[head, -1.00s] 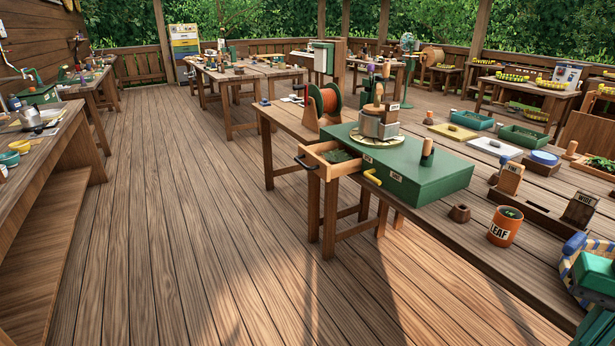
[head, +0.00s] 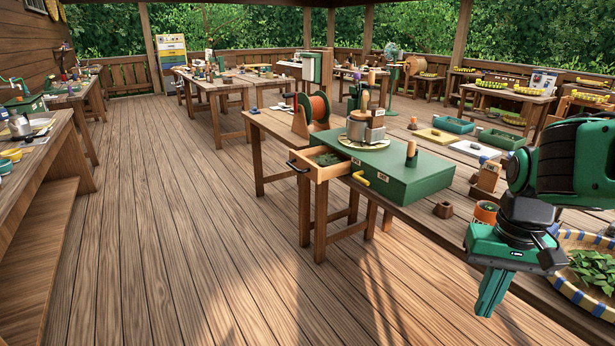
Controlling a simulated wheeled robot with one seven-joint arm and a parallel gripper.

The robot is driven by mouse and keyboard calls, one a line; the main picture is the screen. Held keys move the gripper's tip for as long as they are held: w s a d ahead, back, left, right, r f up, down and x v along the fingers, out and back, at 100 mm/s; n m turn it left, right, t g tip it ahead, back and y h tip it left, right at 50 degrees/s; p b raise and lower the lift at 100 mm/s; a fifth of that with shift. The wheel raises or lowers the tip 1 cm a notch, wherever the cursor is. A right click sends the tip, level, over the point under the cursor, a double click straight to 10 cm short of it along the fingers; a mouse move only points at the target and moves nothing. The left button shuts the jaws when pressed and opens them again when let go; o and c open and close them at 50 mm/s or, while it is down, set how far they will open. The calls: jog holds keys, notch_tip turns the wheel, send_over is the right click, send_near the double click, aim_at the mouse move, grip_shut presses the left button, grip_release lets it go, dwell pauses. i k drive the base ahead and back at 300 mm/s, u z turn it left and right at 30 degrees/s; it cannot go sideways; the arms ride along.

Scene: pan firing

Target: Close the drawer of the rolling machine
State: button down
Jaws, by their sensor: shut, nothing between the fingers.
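The rolling machine is a green box (head: 405,182) on the long wooden table, with a round disc and a metal press (head: 366,127) on top. Its wooden drawer (head: 322,172) sticks out at the left end, open, with a dark handle (head: 298,167) on its front and something green inside. A second, yellow handle (head: 361,179) is on the front side of the box. My gripper (head: 488,300) hangs at the lower right, pointing down, in front of the table's edge. It is shut and empty, well apart from the drawer.
A basket of green leaves (head: 592,268) stands right of my gripper. A red-orange spool (head: 318,108) stands behind the machine. An orange pot (head: 485,212) is partly hidden by my arm. The plank floor (head: 200,230) left of the table is clear.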

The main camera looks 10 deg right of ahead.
aim_at(322, 163)
jog(key=u, duration=0.05)
jog(key=i, duration=1)
jog(key=z, duration=0.05)
